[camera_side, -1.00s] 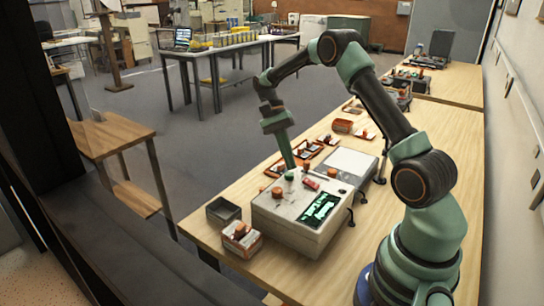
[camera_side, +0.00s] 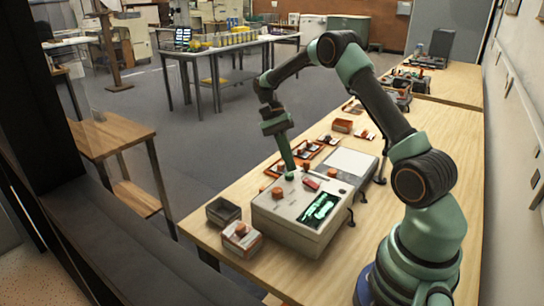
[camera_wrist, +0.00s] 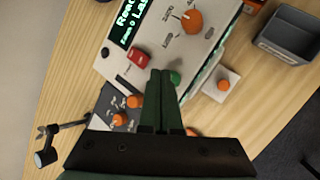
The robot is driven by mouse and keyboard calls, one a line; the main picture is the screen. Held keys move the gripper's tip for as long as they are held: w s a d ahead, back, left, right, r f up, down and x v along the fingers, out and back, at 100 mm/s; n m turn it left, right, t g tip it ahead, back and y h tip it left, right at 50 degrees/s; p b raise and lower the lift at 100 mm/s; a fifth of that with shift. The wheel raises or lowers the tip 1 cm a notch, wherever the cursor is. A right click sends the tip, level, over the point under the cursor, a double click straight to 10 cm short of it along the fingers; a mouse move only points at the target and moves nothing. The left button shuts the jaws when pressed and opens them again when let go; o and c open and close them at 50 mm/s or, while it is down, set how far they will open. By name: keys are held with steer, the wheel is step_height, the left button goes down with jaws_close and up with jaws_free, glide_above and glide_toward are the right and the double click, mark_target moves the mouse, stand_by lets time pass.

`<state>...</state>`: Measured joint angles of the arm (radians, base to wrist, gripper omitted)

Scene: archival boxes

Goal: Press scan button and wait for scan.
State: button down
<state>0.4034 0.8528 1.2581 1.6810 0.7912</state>
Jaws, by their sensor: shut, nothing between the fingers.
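The scanner box (camera_side: 290,225) is a pale unit on the wooden table. Its top carries a green button (camera_side: 290,177), a red switch (camera_side: 311,184), orange knobs and a dark screen (camera_side: 320,208) with glowing green shapes. In the wrist view the green button (camera_wrist: 175,78) shows just right of my fingertips, and the red switch (camera_wrist: 137,57) lies to their upper left. My gripper (camera_side: 290,171) is shut and empty, pointing down with its tips at or just above the green button. Contact cannot be told. The shut fingers show in the wrist view (camera_wrist: 160,75).
A dark open bin (camera_side: 223,211) and a small box with an orange knob (camera_side: 241,237) stand left of the scanner. A flat white panel (camera_side: 350,162) and an orange tray of small parts (camera_side: 312,150) lie behind it. The table's left edge is close.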

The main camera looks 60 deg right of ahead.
steer(key=shift+f, duration=0.6)
stand_by(0.7)
steer(key=shift+r, duration=0.9)
steer(key=shift+r, duration=2.5)
stand_by(1.3)
